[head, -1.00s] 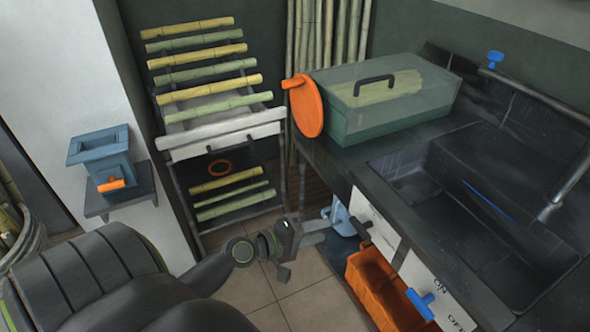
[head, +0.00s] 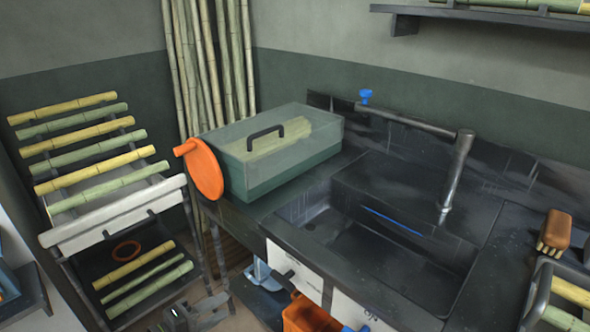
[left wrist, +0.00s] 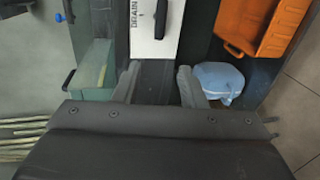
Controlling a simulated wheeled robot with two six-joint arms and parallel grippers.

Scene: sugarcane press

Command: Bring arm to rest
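My left gripper (head: 220,308) shows at the bottom edge of the head view, low in front of the counter and left of the blue container (head: 262,272). In the left wrist view its two grey fingers (left wrist: 158,73) are spread apart with nothing held between them. The same blue container (left wrist: 220,80) is just right of the right finger in that view, and I cannot tell whether they touch. Most of my left arm is out of the head view. My right gripper is in neither view.
A green press box with a clear lid (head: 285,155) and an orange disc (head: 202,170) stands on the counter beside the black sink (head: 390,245). A cane rack (head: 115,225) stands at left. An orange crate (head: 308,315) sits below the counter. A brush (head: 553,233) lies at right.

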